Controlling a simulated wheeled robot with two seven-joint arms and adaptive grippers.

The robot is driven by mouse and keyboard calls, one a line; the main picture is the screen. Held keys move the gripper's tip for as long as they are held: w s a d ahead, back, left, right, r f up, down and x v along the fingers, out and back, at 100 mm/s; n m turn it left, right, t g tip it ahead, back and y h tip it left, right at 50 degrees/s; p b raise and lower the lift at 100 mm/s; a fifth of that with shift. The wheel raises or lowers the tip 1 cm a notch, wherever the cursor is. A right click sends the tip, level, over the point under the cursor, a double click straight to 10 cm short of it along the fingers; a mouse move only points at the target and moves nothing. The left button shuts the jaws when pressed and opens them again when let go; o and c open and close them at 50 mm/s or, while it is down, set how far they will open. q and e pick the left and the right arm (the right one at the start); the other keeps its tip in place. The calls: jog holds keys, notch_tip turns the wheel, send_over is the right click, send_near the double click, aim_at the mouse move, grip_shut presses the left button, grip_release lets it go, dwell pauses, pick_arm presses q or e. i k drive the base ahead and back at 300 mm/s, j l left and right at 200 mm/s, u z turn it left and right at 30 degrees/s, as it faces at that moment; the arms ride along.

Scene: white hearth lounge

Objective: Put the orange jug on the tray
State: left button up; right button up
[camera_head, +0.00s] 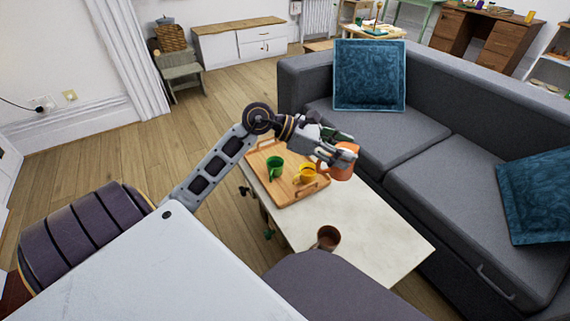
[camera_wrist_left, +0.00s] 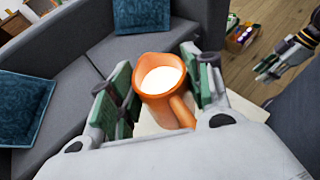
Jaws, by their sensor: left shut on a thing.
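The orange jug (camera_head: 342,164) is held in my left gripper (camera_head: 340,146), near the right edge of the tray in the head view. In the left wrist view the jug (camera_wrist_left: 160,82) sits upright between the two green-padded fingers of the gripper (camera_wrist_left: 161,88), its pale inside showing and its handle toward me. The wooden tray (camera_head: 268,153) lies on the low table, with a green mug (camera_head: 274,168) and a yellow mug (camera_head: 307,174) on it. I cannot tell whether the jug is over the tray or beside it. My right gripper is not in the head view.
The pale low table (camera_head: 375,225) carries the tray and a brown mug (camera_head: 326,238) near its front edge. A grey sofa (camera_head: 430,185) with teal cushions (camera_head: 369,75) stands close along the right. The wooden floor to the left is open.

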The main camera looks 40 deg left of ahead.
aim_at(277, 154)
jog(key=j+z, duration=0.15)
jog(key=j, duration=0.3)
jog(key=k+j+z, duration=0.15)
jog(key=j, duration=0.25)
jog(key=j+z, duration=0.2)
jog(key=j, duration=0.25)
jog(key=k+j+z, duration=0.15)
jog(key=j, duration=0.25)
jog(key=k+j+z, duration=0.15)
jog(key=j, duration=0.25)
jog(key=k+j+z, duration=0.15)
jog(key=j, duration=0.2)
jog(key=k+j+z, duration=0.15)
jog(key=k+j, duration=0.1)
jog(key=j, duration=0.1)
